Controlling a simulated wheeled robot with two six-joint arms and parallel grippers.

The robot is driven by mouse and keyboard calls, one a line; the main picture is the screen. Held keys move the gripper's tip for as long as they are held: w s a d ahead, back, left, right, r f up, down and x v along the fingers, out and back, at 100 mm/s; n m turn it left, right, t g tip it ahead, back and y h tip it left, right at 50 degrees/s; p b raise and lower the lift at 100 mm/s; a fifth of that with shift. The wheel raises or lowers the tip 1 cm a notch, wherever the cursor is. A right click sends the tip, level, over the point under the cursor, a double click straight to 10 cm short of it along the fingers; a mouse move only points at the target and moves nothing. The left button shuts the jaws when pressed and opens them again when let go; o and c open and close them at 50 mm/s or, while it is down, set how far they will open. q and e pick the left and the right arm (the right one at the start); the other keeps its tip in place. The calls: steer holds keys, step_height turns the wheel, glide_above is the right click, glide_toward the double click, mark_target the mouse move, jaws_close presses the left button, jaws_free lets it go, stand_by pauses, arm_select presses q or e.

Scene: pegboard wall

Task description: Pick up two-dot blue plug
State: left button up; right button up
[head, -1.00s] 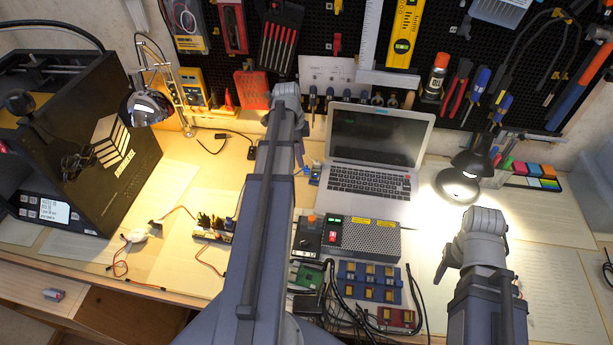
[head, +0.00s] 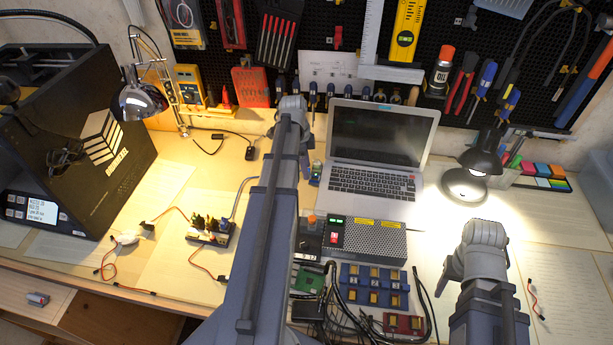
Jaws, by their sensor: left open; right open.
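A blue block with several gold-coloured parts (head: 374,286) lies on the bench in front of the laptop. Dark plug-like pieces stand in a strip (head: 209,232) on the left of the bench. I cannot make out dots on any plug, so I cannot tell which is the two-dot blue plug. My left gripper (head: 304,160) is open beyond the strip, left of the laptop; its arm hides much of it and part of the bench. My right gripper (head: 452,270) is open, right of the blue block, and mostly hidden by its wrist. Neither visibly holds anything.
A laptop (head: 374,185) stands open at the back, with a grey power box (head: 372,240) before it. Black cables (head: 336,300) loop beside the blue block. Desk lamps stand left (head: 143,97) and right (head: 481,165). A black printer (head: 90,160) fills the left. Papers lie right.

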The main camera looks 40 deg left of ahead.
arm_select(q)
jaws_close()
stand_by(0.5)
